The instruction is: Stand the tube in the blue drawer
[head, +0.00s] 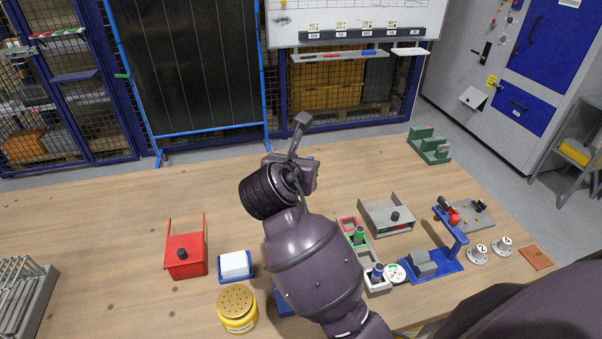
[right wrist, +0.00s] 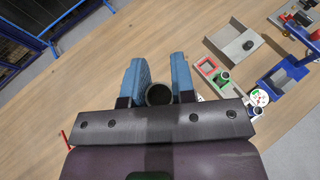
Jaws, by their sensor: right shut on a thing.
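My right gripper (head: 310,160) is raised above the middle of the table, its fingers mostly hidden behind my wrist in the head view. In the right wrist view its two blue fingers (right wrist: 159,72) are shut on a tube (right wrist: 158,95), seen end-on as a dark round opening with a grey rim. The tube is hidden in the head view. A blue piece (head: 285,302) shows partly behind my right forearm; I cannot tell whether it is the blue drawer. My left gripper is not in view.
A red box with a black knob (head: 184,268), a blue tray with a white block (head: 236,279) and a yellow perforated can (head: 238,315) stand left of my arm. A compartment tray (head: 346,224), a grey box (head: 372,220) and a blue stand (head: 440,271) are to the right.

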